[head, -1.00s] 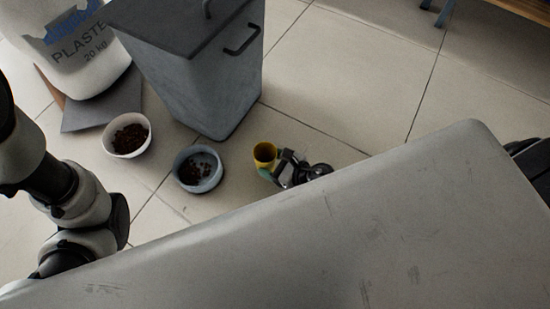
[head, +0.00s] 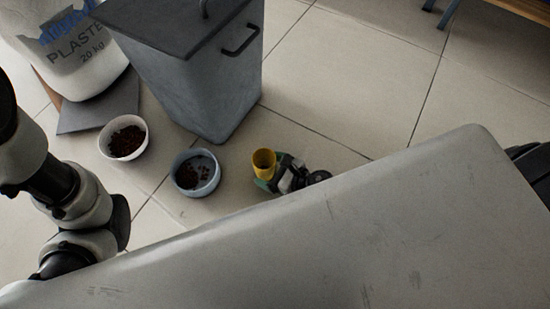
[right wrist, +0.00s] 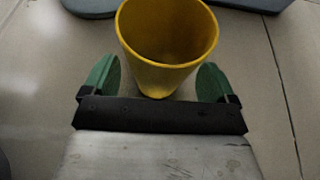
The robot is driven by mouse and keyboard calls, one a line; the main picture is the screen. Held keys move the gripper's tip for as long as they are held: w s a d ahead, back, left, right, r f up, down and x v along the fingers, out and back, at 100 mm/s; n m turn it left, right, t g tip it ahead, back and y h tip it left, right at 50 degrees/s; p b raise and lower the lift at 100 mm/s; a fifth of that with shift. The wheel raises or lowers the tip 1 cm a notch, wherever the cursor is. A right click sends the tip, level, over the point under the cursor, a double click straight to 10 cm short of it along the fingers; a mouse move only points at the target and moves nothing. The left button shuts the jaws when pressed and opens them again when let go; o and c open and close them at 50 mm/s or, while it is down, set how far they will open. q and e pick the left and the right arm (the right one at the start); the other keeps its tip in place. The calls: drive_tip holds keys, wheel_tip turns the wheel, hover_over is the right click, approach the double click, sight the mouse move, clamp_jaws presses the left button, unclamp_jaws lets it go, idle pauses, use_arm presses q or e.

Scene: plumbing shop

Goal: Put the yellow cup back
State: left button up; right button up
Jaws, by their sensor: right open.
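The yellow cup (head: 264,161) stands upright on the tiled floor just right of the blue bowl. In the right wrist view the yellow cup (right wrist: 168,45) shows its open, empty-looking mouth. My right gripper (head: 273,171) is open, with its green fingers on either side of the cup. In the right wrist view there is a visible gap between each finger and the cup. My left arm shows at the left edge, but its gripper is out of view.
A blue bowl (head: 175,183) and a white bowl (head: 109,153), both with brown pieces inside, sit left of the cup. The floor right of the bin is clear.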

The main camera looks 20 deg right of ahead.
drive_tip(key=shift+r, duration=0.35)
drive_tip(key=p+v, duration=0.2)
drive_tip(key=v, duration=1)
